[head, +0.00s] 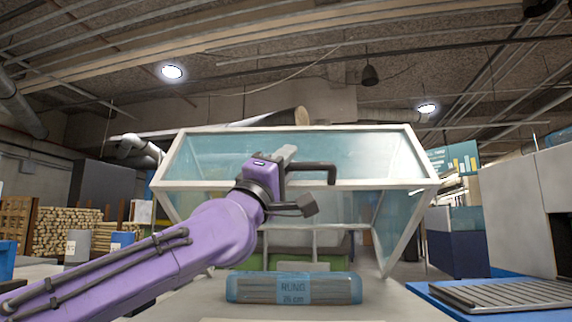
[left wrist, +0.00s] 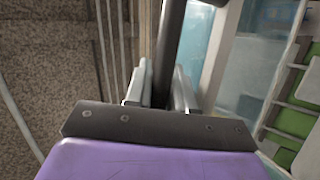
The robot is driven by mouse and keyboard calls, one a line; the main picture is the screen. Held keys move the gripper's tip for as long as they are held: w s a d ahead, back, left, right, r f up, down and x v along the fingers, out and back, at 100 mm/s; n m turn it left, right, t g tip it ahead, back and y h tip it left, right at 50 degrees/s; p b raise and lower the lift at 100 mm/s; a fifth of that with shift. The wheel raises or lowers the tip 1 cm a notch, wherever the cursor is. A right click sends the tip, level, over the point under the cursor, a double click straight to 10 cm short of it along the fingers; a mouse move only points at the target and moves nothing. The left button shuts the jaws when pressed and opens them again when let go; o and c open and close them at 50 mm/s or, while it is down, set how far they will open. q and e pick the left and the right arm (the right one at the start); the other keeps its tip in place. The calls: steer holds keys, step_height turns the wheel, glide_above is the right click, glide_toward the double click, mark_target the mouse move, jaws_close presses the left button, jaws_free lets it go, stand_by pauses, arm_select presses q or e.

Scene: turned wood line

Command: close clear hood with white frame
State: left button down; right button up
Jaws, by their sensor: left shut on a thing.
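The clear hood with its white frame (head: 424,184) stands raised in the middle of the head view, tilted up, with an open gap below its front edge. Its bluish panels are see-through. A dark handle (head: 318,167) sticks out at its front. My left gripper (head: 285,158) is at the front of the hood, shut on the handle. In the left wrist view the dark handle bar (left wrist: 171,40) runs between the two grey fingers of my gripper (left wrist: 163,85). The far end of the handle is out of that view. My right gripper is not in view.
A blue-wrapped pack labelled RUNG (head: 293,289) lies on the pale table below the hood. A blue surface with a ribbed grey tray (head: 510,294) is at the right, beside a pale cabinet (head: 520,205). Stacked logs (head: 67,231) and drums stand at the far left.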

arm_select(q)
steer(key=c, duration=1.1)
jaws_free()
steer(key=shift+o, duration=0.2)
steer(key=b+v, duration=0.2)
steer(key=v, duration=0.8)
steer(key=shift+f, duration=0.2)
steer(key=shift+s+a, duration=0.1)
steer(key=shift+s, duration=0.05)
